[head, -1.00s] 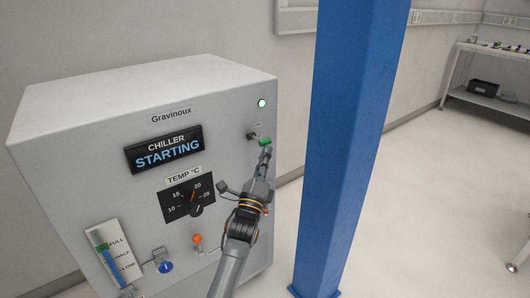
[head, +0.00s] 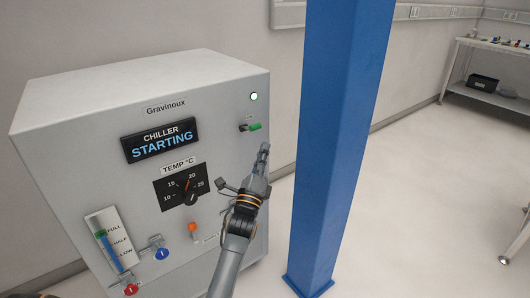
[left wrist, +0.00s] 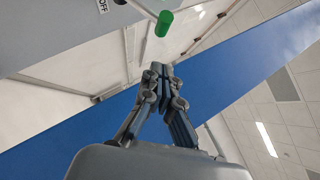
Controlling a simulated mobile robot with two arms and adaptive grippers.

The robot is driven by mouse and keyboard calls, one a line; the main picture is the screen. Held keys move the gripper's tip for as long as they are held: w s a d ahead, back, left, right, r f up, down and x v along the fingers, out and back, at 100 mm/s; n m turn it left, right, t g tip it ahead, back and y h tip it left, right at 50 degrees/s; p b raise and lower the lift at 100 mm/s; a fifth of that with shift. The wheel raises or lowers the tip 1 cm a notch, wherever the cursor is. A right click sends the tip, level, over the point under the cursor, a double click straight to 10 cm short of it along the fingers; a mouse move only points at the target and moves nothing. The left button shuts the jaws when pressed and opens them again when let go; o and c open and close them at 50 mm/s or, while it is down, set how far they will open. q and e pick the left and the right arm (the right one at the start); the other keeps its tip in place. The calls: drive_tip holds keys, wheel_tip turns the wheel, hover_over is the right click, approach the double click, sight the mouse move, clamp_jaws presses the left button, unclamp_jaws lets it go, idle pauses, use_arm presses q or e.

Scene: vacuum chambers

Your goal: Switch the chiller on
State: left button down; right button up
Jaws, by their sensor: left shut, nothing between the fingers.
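The chiller (head: 90,160) is a light grey cabinet at the left of the head view. Its display (head: 161,143) reads "CHILLER STARTING". A round green light (head: 254,97) glows at its upper right. Below the light is a switch with a green handle (head: 255,127) pointing right; the green tip also shows in the left wrist view (left wrist: 164,23). My left gripper (head: 264,148) is shut and empty, just below the green handle and apart from it. My right gripper is not in view.
A blue post (head: 340,150) stands close to the right of the chiller and my left gripper. A shelf table (head: 490,70) stands far right over open floor.

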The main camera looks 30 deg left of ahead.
use_arm(q)
drive_tip(key=d+r+v, duration=0.1)
drive_tip(key=v, duration=0.9)
drive_tip(key=shift+s, duration=0.25)
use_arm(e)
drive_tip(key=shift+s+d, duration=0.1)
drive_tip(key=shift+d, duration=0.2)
